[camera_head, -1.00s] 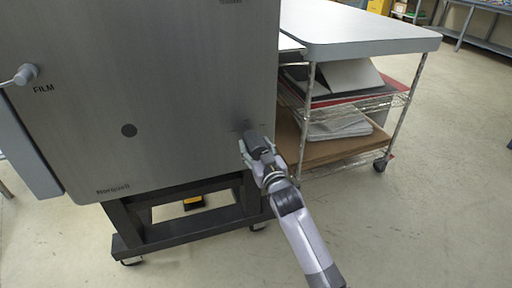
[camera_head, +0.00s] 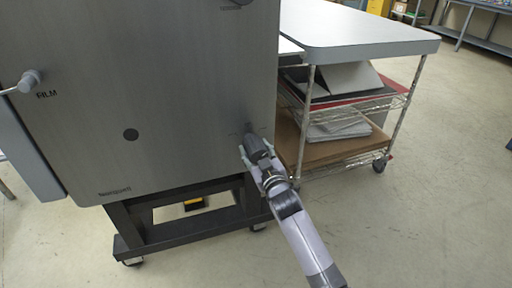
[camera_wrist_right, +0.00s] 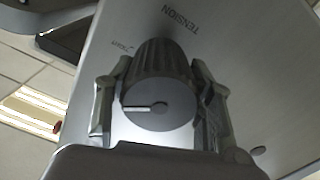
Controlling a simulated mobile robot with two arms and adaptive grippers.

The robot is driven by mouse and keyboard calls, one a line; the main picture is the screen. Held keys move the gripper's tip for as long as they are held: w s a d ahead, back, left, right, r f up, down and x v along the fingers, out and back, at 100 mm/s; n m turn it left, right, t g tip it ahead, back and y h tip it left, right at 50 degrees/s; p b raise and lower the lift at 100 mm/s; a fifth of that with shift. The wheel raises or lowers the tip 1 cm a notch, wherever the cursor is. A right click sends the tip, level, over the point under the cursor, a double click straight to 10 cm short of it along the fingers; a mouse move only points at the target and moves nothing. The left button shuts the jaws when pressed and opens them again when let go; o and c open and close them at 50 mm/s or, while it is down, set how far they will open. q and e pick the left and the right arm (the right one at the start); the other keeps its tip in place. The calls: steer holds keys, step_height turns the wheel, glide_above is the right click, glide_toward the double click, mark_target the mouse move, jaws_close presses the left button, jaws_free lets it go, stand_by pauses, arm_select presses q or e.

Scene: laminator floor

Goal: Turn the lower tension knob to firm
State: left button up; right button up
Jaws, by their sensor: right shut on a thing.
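The lower tension knob (camera_wrist_right: 158,92) is a dark, ribbed knob with a grey face and a pale pointer line. In the right wrist view it sits between the two fingers of my right gripper (camera_wrist_right: 160,110), which is shut on it. The pointer line runs toward the left of that picture. The word TENSION is printed on the panel beside the knob; a smaller mark at its left is too small to read surely. In the head view my right gripper (camera_head: 254,152) is at the lower right of the grey laminator panel (camera_head: 180,90), covering most of the knob. My left gripper is out of view.
The machine stands on a black wheeled frame (camera_head: 190,232). A wheeled table (camera_head: 360,38) with wire shelves stands close at the right. Floor at the right is open.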

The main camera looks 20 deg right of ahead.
steer(key=n+p, duration=0.2)
steer(key=n, duration=0.4)
steer(key=shift+p, duration=0.35)
steer(key=n, duration=0.2)
steer(key=shift+n, duration=0.4)
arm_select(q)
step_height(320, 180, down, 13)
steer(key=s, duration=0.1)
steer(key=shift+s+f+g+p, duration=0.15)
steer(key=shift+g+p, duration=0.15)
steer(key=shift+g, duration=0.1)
arm_select(e)
steer(key=shift+n, duration=1.2)
steer(key=o, duration=1.2)
steer(key=shift+c, duration=0.2)
steer(key=s, duration=1.2)
steer(key=shift+d, duration=0.2)
